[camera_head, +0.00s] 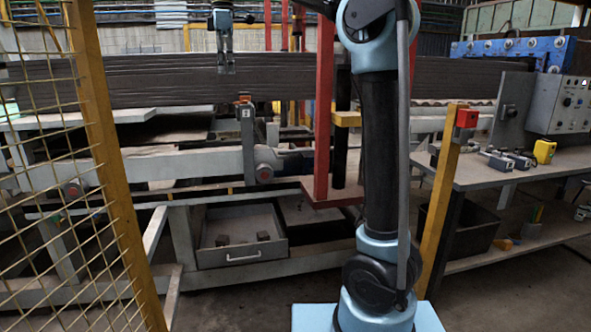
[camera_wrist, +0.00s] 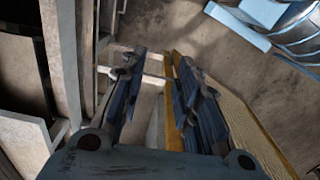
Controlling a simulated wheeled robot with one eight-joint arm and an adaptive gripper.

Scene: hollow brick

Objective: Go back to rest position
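My gripper (camera_head: 226,68) hangs fingers down at the upper left of the head view, in front of the dark stacked slabs (camera_head: 130,83). It also shows in the wrist view (camera_wrist: 155,70), where its two fingers stand apart with nothing held between them. My arm rises through the right middle of the head view and hides part of the machine behind it.
A yellow post with wire mesh (camera_head: 98,130) stands at left. An open drawer (camera_head: 243,255) holds two small dark blocks. A red post (camera_head: 323,110) stands behind my arm. A workbench (camera_head: 480,172) with tools and a control box (camera_head: 562,105) is at right.

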